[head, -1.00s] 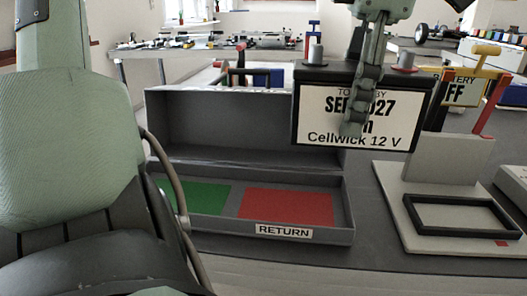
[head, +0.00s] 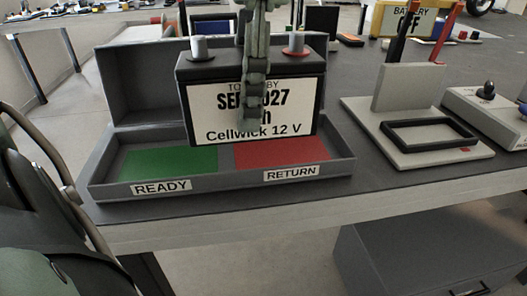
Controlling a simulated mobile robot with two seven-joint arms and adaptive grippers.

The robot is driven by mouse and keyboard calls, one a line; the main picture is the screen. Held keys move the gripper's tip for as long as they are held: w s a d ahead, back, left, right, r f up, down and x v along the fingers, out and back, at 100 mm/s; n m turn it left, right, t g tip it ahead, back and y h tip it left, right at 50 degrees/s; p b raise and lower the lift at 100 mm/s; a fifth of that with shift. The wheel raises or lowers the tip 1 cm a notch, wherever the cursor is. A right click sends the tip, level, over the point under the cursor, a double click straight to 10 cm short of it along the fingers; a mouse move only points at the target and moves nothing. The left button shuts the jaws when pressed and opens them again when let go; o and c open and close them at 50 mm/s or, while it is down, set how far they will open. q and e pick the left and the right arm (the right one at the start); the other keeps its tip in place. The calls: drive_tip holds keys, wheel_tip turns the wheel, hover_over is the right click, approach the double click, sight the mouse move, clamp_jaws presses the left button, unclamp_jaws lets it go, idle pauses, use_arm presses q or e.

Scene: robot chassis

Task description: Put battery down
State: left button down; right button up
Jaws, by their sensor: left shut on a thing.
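My right gripper is not in view.
A light grey stand (head: 414,142) with a black rectangular frame is right of the tray. A grey box with a black knob (head: 487,91) is farther right. A yellow battery display (head: 408,20) stands behind. The table's front edge runs just below the tray.

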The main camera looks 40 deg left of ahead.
use_arm(q)
drive_tip(key=shift+s+a+f, duration=0.1)
drive_tip(key=shift+s+a, duration=0.05)
drive_tip(key=w+f, duration=0.2)
drive_tip(key=w, duration=0.1)
drive_tip(key=w+a+f, duration=0.1)
drive_tip(key=w+f, duration=0.1)
drive_tip(key=w, duration=0.2)
drive_tip(key=w+a+f, duration=0.1)
drive_tip(key=w+f, duration=0.1)
drive_tip(key=w, duration=0.1)
drive_tip(key=shift+w+a+f, duration=0.2)
drive_tip(key=shift+w+f, duration=0.05)
drive_tip(key=shift+w, duration=0.1)
drive_tip(key=shift+w+f, duration=0.15)
drive_tip(key=shift+w, duration=0.15)
hover_over(276, 152)
drive_tip(key=shift+w+d+f, duration=0.15)
drive_tip(key=shift+f, duration=0.9)
drive_tip(key=shift+w+d+f, duration=0.1)
drive_tip(key=shift+f, duration=0.9)
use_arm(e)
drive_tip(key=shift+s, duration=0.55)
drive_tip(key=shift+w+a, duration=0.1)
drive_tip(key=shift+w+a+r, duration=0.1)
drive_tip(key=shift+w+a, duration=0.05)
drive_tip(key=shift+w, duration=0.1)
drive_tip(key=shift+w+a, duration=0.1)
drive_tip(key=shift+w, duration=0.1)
